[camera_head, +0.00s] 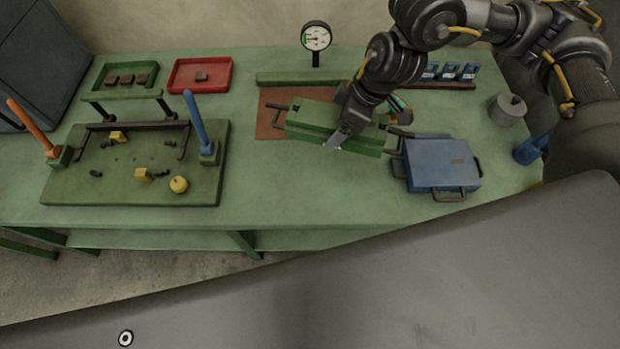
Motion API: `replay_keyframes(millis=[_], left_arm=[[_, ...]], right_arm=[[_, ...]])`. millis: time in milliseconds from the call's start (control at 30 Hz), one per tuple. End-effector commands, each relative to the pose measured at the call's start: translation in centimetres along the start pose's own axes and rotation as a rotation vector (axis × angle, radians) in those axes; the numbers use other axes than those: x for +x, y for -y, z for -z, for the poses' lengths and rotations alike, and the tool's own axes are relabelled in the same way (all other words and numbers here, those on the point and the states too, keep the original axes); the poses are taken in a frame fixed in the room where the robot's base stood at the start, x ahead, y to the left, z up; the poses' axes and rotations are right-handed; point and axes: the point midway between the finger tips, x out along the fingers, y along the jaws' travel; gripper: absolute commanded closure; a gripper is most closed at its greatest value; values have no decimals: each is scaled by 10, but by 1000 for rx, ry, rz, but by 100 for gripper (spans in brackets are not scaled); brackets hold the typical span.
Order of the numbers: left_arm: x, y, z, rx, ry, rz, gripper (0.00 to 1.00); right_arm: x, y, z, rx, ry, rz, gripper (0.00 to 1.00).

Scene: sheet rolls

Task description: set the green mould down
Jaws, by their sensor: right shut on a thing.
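The green mould (308,129) is a long block with dark handles at its ends. It is over the brown mat (268,125) on the green bench, slightly tilted in the picture. My right gripper (340,142) comes down from the upper right and is shut on the mould near its middle, hiding part of it. I cannot tell whether the mould touches the mat. My left gripper is not in view.
A blue mould (440,163) with handles lies close to the right. A dial gauge (316,38) and green bar (300,79) stand behind. A green fixture (130,185) with levers is at left, near a red tray (201,63). The bench front centre is clear.

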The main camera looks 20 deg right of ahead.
Motion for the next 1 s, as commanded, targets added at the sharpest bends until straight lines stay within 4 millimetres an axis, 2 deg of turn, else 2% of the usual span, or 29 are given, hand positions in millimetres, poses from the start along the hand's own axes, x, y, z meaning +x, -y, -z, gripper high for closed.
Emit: replay_keyframes(millis=[33, 200, 500, 700, 1000], left_arm=[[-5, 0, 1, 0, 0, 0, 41], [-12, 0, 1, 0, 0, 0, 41], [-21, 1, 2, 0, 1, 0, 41], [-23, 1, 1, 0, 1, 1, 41], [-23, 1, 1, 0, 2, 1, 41]], right_arm=[[8, 14, 14, -29, -3, 15, 87], [41, 61, 42, -108, 3, 48, 87], [79, 141, 78, -222, -14, 90, 87], [88, 170, 88, -260, -26, 104, 87], [90, 178, 91, -270, -31, 106, 87]])
